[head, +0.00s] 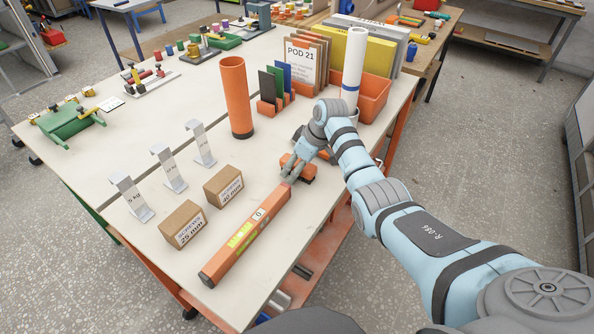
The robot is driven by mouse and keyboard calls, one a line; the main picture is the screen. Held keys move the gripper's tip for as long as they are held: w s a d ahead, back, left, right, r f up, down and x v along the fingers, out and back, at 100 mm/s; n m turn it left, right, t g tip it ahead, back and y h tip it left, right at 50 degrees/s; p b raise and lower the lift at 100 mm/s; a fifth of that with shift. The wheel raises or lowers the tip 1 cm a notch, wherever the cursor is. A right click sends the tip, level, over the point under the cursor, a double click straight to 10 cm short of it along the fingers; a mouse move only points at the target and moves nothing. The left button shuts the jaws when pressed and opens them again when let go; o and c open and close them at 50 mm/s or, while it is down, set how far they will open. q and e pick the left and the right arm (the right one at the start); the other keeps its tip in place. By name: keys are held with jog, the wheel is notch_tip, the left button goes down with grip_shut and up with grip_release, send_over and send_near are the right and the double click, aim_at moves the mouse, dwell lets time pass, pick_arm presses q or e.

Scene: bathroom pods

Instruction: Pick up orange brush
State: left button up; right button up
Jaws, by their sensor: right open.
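An orange block-like thing (306,175) with dark parts lies on the white table beside my right gripper; it looks like the orange brush, though the gripper partly hides it and I cannot make out bristles. My right gripper (288,178) is open, with its fingers pointing down at the left side of this thing. I cannot tell whether the fingers touch it. My left gripper is not in view.
Small cartons (182,224), metal brackets (166,168) and an upright orange tube (236,98) stand to the left. An orange bin (374,97) and a white roll (353,65) stand behind.

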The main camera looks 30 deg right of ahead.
jog(key=shift+s+r, duration=0.2)
jog(key=shift+s, duration=0.1)
jog(key=shift+w+f, duration=0.1)
jog(key=shift+f, duration=0.1)
jog(key=shift+f, duration=0.1)
dwell(0.3)
jog(key=c, duration=1.3)
